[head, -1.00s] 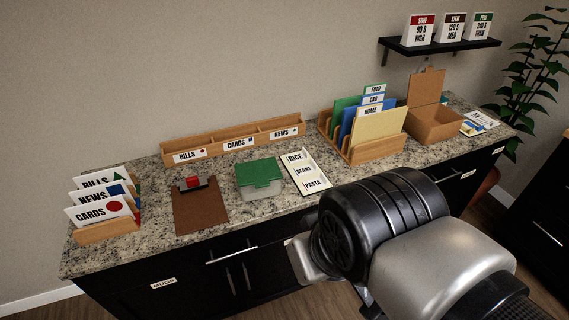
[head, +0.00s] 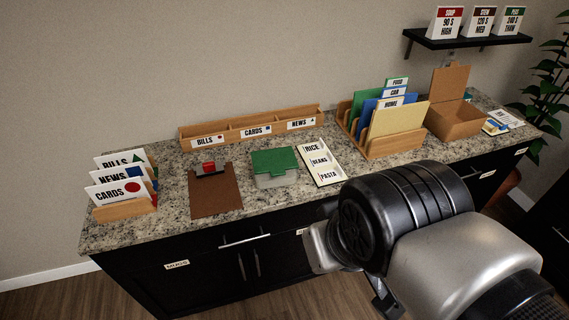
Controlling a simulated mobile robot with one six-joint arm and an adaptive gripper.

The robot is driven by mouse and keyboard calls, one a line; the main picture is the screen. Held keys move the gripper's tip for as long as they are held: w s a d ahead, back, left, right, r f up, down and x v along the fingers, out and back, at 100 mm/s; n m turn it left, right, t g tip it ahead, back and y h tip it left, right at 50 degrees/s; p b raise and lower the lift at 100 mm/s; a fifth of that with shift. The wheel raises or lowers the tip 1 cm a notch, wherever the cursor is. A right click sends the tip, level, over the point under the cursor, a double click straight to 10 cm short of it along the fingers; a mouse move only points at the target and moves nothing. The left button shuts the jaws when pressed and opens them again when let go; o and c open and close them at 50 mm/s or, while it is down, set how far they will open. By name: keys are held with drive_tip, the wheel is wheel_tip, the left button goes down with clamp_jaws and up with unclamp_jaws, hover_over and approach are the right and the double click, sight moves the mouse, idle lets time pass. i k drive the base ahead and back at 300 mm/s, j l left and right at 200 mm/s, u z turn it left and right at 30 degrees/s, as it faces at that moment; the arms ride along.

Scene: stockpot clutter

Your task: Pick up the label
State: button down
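Several labels are in view, and I cannot tell which one the task means. A white sheet (head: 322,163) on the counter carries labels reading RICE, BEANS and PASTA. White labels BILLS (head: 208,140), CARDS (head: 256,131) and NEWS (head: 301,123) are on the front of a long wooden tray (head: 232,133). A MUGS label (head: 177,264) is on the black cabinet front. My gripper (head: 345,275) is at the lower right, in front of the counter and apart from these labels. My arm hides most of it, so its fingers do not show clearly.
On the granite counter (head: 262,205) are a card rack (head: 124,210), a brown clipboard (head: 215,193), a green-lidded box (head: 273,166), a folder sorter (head: 392,146) and an open cardboard box (head: 455,120). Signs stand on a black wall shelf (head: 468,42). A plant is at right.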

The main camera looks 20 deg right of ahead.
sight(321, 146)
drive_tip(key=i+l, duration=0.25)
drive_tip(key=i, duration=0.2)
drive_tip(key=i+l, duration=0.2)
drive_tip(key=i, duration=0.2)
drive_tip(key=i+l, duration=0.25)
drive_tip(key=i, duration=0.2)
drive_tip(key=l+z, duration=0.05)
